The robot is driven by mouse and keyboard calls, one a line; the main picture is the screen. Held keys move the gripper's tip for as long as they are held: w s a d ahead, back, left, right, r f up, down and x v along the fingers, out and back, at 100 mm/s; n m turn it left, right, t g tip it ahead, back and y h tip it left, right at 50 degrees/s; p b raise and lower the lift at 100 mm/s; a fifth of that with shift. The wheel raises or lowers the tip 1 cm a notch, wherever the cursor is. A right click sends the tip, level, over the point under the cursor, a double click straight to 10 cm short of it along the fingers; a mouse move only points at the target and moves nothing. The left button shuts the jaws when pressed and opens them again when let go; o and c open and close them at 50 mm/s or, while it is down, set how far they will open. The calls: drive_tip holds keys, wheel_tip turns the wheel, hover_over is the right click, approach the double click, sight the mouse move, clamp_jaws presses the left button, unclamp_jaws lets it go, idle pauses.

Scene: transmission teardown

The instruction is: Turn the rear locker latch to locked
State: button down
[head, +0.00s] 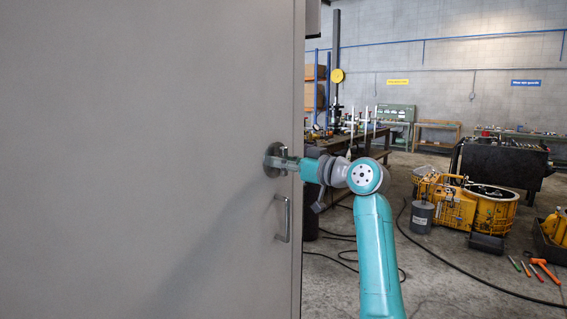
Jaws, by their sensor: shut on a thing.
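The grey locker door (150,130) fills the left half of the head view and looks closed. The latch (272,160) is a dark round piece near the door's right edge. My gripper (281,162) is at the latch and shut on it, reaching in from the right. The fingers and the arm's end cover part of the latch, so its exact angle cannot be told. A bar handle (288,218) is on the door just below, apart from my gripper.
A workbench (345,140) with several parts stands behind my arm. Yellow machinery (455,208), a grey canister (421,217) and a dark tank (500,165) are on the floor at right. Cables (450,278) and hand tools (535,270) lie on the floor.

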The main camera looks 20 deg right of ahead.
idle(0.3)
drive_tip(key=c, duration=1)
unclamp_jaws()
drive_tip(key=v, duration=1.2)
